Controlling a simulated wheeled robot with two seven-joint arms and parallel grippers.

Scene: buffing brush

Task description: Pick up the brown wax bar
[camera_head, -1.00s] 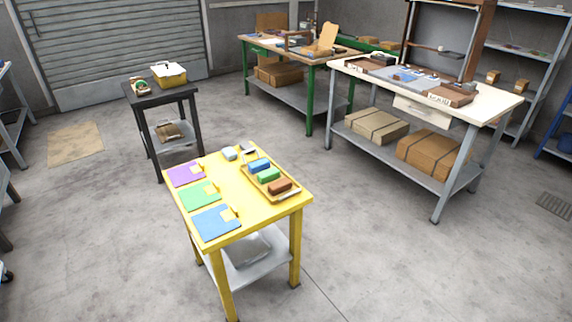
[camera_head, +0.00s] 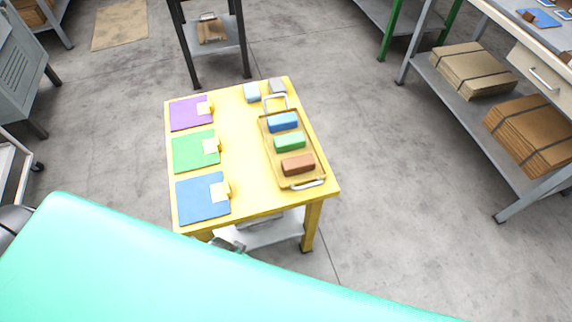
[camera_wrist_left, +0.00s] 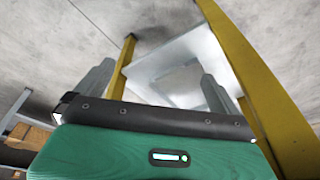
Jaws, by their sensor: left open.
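The brown wax bar (camera_head: 298,164) lies at the near end of a tan tray (camera_head: 308,182) on the yellow table (camera_head: 240,150). A green bar (camera_head: 289,142) and a blue bar (camera_head: 283,122) lie behind it in the same tray. My left gripper (camera_wrist_left: 155,88) is open and empty in the left wrist view, its two fingers spread. It faces the yellow legs and grey lower shelf of the table, with no bar in that view. In the head view my teal arm covers the bottom, and the gripper is mostly hidden. My right gripper is not in view.
Purple (camera_head: 190,114), green (camera_head: 193,153) and blue (camera_head: 200,198) mats line the table's left side, each with a small yellow piece. Two small grey blocks (camera_head: 252,92) sit at the back. The tray has raised metal handles (camera_head: 308,185). The table's middle strip is clear.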

